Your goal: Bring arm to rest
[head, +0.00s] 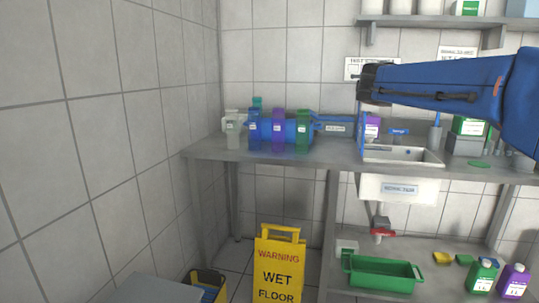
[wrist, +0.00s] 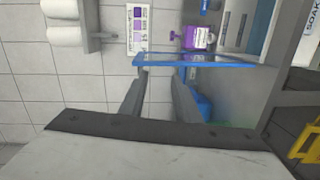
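My blue arm (head: 440,88) reaches in from the right in the head view, above the bench and sink. Its dark wrist end (head: 372,84) is in front of the tiled wall, and the fingers cannot be made out there. In the wrist view my gripper (wrist: 160,76) shows two grey fingers set apart, with tile and part of a blue frame (wrist: 195,60) seen beyond them. Nothing is visibly held between the fingers.
A shelf (head: 430,20) hangs above the arm. A yellow wet-floor sign (head: 279,265) and a green tray (head: 382,273) stand below. Tiled wall fills the left.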

